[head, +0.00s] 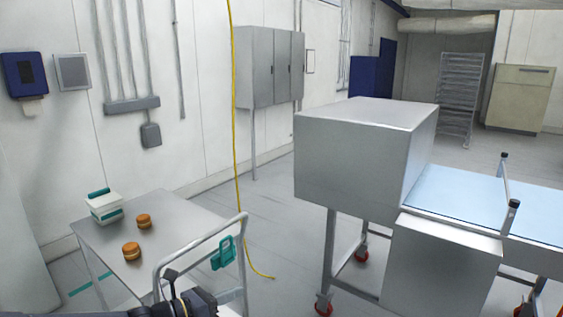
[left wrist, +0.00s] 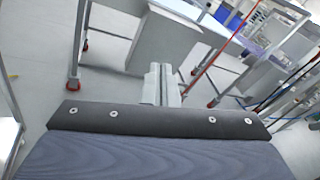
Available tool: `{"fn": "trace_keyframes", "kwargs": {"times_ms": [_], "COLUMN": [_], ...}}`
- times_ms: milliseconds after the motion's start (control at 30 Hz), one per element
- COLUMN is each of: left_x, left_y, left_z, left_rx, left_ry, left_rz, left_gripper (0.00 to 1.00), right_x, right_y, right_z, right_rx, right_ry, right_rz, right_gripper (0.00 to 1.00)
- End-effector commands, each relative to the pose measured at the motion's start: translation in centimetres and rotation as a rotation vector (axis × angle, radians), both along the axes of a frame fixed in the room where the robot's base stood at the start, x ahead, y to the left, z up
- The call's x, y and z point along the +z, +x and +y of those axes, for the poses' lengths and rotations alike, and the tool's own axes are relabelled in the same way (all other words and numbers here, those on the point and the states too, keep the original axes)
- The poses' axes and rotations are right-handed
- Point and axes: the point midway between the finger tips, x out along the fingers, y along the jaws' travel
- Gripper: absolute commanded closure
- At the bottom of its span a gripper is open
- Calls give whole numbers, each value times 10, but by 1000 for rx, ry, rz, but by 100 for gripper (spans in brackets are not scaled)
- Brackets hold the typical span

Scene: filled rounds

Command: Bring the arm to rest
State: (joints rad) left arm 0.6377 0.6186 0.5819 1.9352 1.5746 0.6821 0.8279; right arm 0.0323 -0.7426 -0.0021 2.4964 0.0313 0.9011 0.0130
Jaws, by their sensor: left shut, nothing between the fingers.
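My left arm enters the head view at the bottom left, dark and partly cut off by the lower edge, in front of the small metal table (head: 178,235). My left gripper shows in the left wrist view, its two pale fingers (left wrist: 167,85) together with nothing between them. They point out over the grey floor, clear of any object. In the head view its fingertips cannot be made out. My right gripper is in neither view.
Two brown filled rounds, one nearer (head: 131,252) and one farther (head: 144,221), sit on the table beside a white and teal box (head: 104,207). The table's handle rail (head: 200,241) rises close to my arm. A steel conveyor machine (head: 352,155) stands right; open floor lies between.

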Motion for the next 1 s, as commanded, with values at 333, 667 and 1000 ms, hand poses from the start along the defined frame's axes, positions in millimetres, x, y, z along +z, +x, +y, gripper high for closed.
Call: {"fn": "trace_keyframes", "kwargs": {"times_ms": [333, 667, 1000], "left_x": [38, 25, 14], "left_y": [-166, -282, -309], "left_z": [-5, 64, 90], "left_rx": [-614, -1117, -1281], "left_ry": [975, 1635, 1809], "left_rz": [-799, -1313, -1430], "left_gripper": [100, 100, 100], "right_x": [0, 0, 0], "right_y": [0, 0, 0], "right_z": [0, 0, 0], "right_rx": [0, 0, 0], "right_ry": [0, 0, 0], "right_rz": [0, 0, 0], "right_gripper": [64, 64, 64]}}
